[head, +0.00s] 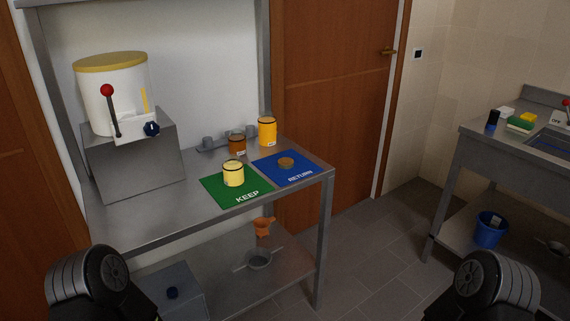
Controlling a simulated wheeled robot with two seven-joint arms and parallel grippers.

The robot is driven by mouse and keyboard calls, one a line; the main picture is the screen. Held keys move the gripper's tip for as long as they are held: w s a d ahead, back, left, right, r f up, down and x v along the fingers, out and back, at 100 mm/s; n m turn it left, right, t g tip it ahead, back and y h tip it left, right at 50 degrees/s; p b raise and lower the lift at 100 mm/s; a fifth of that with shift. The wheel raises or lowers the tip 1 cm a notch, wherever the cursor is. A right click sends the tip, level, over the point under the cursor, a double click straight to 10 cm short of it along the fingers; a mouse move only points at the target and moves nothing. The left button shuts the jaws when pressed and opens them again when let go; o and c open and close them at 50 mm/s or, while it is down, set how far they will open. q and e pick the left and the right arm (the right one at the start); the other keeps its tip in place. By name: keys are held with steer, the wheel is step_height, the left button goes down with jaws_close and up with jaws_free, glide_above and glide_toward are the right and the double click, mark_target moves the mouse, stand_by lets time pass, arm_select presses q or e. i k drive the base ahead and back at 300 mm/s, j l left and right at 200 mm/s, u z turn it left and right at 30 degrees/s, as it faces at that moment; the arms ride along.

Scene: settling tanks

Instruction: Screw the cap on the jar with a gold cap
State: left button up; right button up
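A small round gold-brown piece that looks like a cap (286,162) lies on the blue RETURN mat (300,177). A pale yellow jar with a dark band near its top (233,174) stands upright on the green KEEP mat (220,193). Behind the mats stand a dark amber jar (237,144) and a taller orange-yellow jar (267,132), both upright. I cannot tell from here which jars have caps on. Only rounded black and grey parts of my arms show at the bottom left and bottom right. Neither gripper is in view.
The steel table (150,210) holds a tank with a yellow lid (112,95) on a steel box (135,165). A sink counter (480,137) is at right; the floor between is clear.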

mark_target(233, 166)
steer(key=i+l+u, duration=0.1)
steer(key=u, duration=0.85)
steer(key=l+u, duration=0.45)
steer(key=l, duration=0.35)
steer(key=l+u, duration=0.4)
steer(key=l, duration=0.9)
steer(key=k+l, duration=0.15)
steer(key=l, duration=0.3)
